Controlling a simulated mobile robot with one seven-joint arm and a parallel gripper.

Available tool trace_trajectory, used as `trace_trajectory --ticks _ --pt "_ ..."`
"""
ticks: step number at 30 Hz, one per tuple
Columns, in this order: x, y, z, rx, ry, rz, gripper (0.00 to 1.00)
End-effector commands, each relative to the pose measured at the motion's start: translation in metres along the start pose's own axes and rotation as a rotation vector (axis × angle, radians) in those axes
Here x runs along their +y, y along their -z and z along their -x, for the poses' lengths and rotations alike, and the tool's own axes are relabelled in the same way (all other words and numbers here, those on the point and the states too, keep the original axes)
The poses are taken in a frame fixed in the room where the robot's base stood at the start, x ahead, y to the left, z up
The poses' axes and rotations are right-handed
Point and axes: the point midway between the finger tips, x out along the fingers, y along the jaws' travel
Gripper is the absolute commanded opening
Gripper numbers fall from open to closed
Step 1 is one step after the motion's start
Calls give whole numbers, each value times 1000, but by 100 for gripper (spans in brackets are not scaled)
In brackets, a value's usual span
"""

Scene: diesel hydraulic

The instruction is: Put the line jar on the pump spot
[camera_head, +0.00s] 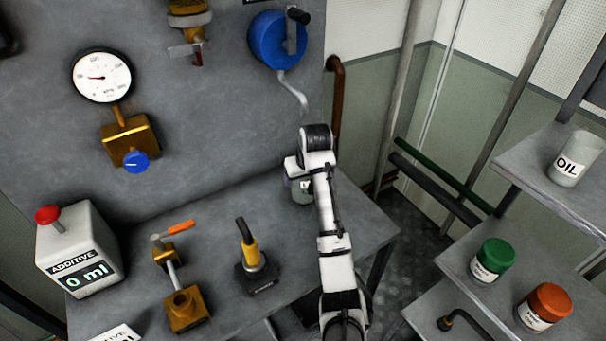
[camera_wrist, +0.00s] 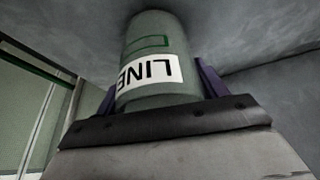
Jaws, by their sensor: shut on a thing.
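The line jar (camera_wrist: 153,55) is a grey-green cylinder with a white label reading LINE, which looks upside down in the wrist view. My gripper (camera_wrist: 160,95) is shut on it, with a dark purple finger at each side. In the head view only a small part of the jar (camera_head: 302,190) shows beneath my wrist, at the back right of the grey bench (camera_head: 215,215). I cannot tell whether it touches the bench. A blue pump drum (camera_head: 272,42) with a thin bent pipe (camera_head: 294,92) is on the wall above. No marked pump spot is visible.
Shelves at right hold an oil jar (camera_head: 575,158), a green-lidded jar (camera_head: 493,261) and an orange-lidded jar (camera_head: 544,306). A gauge (camera_head: 101,77) is on the wall.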

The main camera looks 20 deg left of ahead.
Motion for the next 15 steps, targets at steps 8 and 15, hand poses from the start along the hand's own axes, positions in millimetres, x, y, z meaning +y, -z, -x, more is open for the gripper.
trace_trajectory --ticks 8,15 --pt "0 -1 -2 0 0 0 44" --pt "0 -2 -4 -1 1 0 93"
